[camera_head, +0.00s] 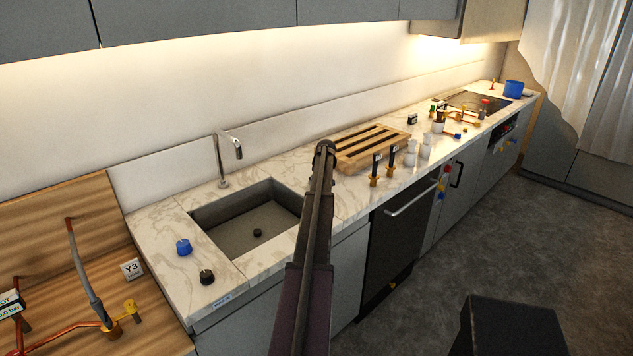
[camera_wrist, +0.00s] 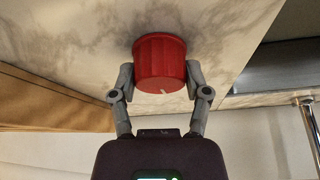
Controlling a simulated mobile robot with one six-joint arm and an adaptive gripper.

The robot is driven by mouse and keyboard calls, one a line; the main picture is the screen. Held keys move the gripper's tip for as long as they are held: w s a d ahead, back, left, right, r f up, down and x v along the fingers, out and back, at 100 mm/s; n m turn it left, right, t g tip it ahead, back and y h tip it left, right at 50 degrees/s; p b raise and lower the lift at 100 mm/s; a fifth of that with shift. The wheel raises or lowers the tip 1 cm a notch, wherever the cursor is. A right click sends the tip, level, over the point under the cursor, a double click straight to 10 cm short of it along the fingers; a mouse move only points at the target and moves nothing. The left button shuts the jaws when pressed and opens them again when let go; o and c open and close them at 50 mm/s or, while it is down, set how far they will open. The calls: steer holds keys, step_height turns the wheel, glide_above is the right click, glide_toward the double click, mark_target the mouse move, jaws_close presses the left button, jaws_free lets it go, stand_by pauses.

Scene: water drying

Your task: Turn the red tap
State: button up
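The red tap (camera_wrist: 160,62) is a round ribbed knob on the marble counter, seen in the wrist view, which looks upside down. A small white mark shows near its rim. My gripper (camera_wrist: 160,78) has one finger on each side of the knob, and both pads appear to touch its sides. In the head view my arm's end (camera_head: 325,150) is over the counter between the sink and the wooden board. The red tap is hidden behind my arm there.
A sink (camera_head: 245,228) with a faucet (camera_head: 222,160) is left of my arm. A slatted wooden board (camera_head: 372,146) is just right. Blue (camera_head: 183,247) and black (camera_head: 207,277) knobs sit left of the sink. Upright tools (camera_head: 375,170) and white shakers (camera_head: 426,147) stand farther right.

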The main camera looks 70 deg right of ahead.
steer(key=o, duration=0.4)
steer(key=shift+f, duration=0.1)
steer(key=shift+m, duration=0.4)
